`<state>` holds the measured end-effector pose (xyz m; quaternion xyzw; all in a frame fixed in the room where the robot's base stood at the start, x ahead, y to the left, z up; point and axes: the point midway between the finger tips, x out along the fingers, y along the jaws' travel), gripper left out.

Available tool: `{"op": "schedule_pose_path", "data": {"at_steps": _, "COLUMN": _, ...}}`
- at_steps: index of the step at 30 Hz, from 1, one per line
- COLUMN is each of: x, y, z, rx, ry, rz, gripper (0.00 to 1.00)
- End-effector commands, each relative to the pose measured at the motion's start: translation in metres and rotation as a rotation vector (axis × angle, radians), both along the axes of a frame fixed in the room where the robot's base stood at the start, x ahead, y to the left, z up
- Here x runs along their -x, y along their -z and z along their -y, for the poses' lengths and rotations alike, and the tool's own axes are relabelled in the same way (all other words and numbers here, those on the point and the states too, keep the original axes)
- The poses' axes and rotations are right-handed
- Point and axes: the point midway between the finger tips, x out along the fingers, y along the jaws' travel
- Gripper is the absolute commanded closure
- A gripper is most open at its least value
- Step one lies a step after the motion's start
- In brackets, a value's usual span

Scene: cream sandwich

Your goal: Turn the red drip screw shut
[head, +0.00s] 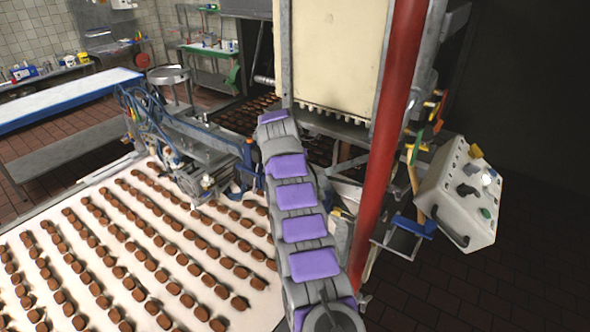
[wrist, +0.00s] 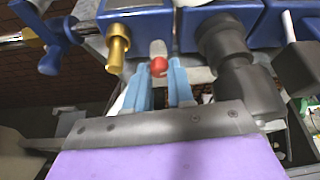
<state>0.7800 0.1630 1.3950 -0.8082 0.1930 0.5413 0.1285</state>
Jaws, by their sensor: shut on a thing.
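The red drip screw (wrist: 158,67) is a small red round knob below the edge of a dark blue block in the wrist view. My gripper (wrist: 162,74) has light blue fingers, one on each side of the red screw, and is shut on it. The fingers partly cover the screw's sides, and its turning angle cannot be told. In the head view my purple-padded arm reaches up toward the machine, and I cannot make out the gripper or screw there.
In the wrist view a brass fitting (wrist: 118,48) stands close left of the fingers and a black cylindrical fitting (wrist: 228,52) close right. In the head view a conveyor (head: 120,250) with rows of brown biscuits lies left, and a red post (head: 385,140) stands close right of my arm.

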Motion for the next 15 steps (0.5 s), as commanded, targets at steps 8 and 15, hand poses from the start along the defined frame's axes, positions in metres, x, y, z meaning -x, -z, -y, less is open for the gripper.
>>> {"op": "schedule_pose_path", "data": {"at_steps": 8, "x": -0.0018, "y": -0.0037, "z": -0.0018, "rx": -0.003, "ry": -0.003, "rz": 0.012, "gripper": 1.0}}
{"op": "schedule_pose_path", "data": {"at_steps": 15, "x": -0.0008, "y": -0.003, "z": -0.001, "rx": -0.002, "ry": -0.002, "rz": 0.008, "gripper": 0.57}}
